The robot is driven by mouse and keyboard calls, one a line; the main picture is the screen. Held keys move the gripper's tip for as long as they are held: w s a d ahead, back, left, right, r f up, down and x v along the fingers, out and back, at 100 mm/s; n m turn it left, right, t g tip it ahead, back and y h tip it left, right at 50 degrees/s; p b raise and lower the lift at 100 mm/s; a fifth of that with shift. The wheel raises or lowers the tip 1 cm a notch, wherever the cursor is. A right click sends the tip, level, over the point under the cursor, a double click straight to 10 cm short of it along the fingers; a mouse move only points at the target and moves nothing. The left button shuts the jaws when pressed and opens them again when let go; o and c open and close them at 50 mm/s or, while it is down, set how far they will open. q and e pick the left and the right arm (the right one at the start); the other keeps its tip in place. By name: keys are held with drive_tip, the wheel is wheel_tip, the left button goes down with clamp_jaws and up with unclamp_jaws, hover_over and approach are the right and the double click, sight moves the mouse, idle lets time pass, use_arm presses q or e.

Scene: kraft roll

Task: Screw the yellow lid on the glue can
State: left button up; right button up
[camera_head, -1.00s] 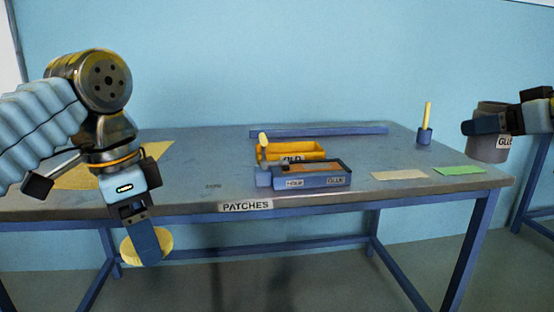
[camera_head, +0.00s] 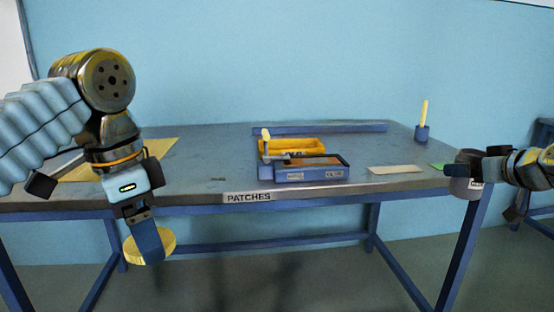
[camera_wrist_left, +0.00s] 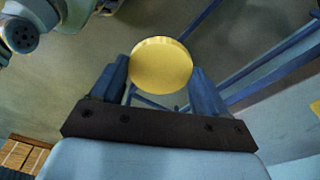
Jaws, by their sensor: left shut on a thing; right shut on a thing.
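The yellow lid (camera_head: 165,243) is a round disc held in my left gripper (camera_head: 150,247), in front of the table's front edge at the left. In the left wrist view the lid (camera_wrist_left: 161,63) sits between the two blue fingertips of my left gripper (camera_wrist_left: 162,82). The grey glue can (camera_head: 466,186) is upright at the right, in front of the table's right corner. My right gripper (camera_head: 466,170) is shut on the can near its top. The gripper partly hides the can and its label. Lid and can are far apart.
The table (camera_head: 210,170) bears a yellow bin (camera_head: 292,146), a blue tray (camera_head: 312,175) marked GLUE, a beige sheet (camera_head: 395,169) and a blue holder (camera_head: 422,133) with a yellow stick. A PATCHES label (camera_head: 248,197) is on the front edge. The space between my grippers is free.

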drive_tip(key=w+a+f+m+h, duration=0.1)
drive_tip(key=w+a+f, duration=0.15)
drive_tip(key=f, duration=0.65)
drive_tip(key=w+a+f+h, duration=0.1)
drive_tip(key=w+a+f, duration=0.15)
drive_tip(key=f, duration=0.75)
drive_tip(key=w+a+f+m+h, duration=0.1)
drive_tip(key=w+a+f, duration=0.15)
drive_tip(key=f, duration=0.65)
drive_tip(key=s+a+f+y, duration=0.1)
drive_tip(key=s+a+f, duration=0.4)
drive_tip(key=a+f, duration=0.2)
drive_tip(key=s+a+f+n, duration=0.1)
drive_tip(key=s+a+f, duration=0.4)
drive_tip(key=a, duration=0.6)
wheel_tip(320, 180, down, 3)
drive_tip(key=shift+s+a+r+y, duration=0.15)
drive_tip(key=shift+s+y, duration=0.1)
drive_tip(key=shift+y, duration=0.15)
drive_tip(key=shift+a, duration=0.1)
drive_tip(key=s+a+f+n+g+y, duration=0.1)
drive_tip(key=a+n+y, duration=0.3)
drive_tip(key=a, duration=0.3)
drive_tip(key=s+a+f+n+g+y, duration=0.1)
drive_tip(key=a+n+y, duration=0.3)
drive_tip(key=a, duration=0.4)
drive_tip(key=shift+a+g+y, duration=0.3)
drive_tip(key=shift+g+y, duration=0.1)
drive_tip(key=shift+g, duration=0.1)
drive_tip(key=shift+f, duration=0.1)
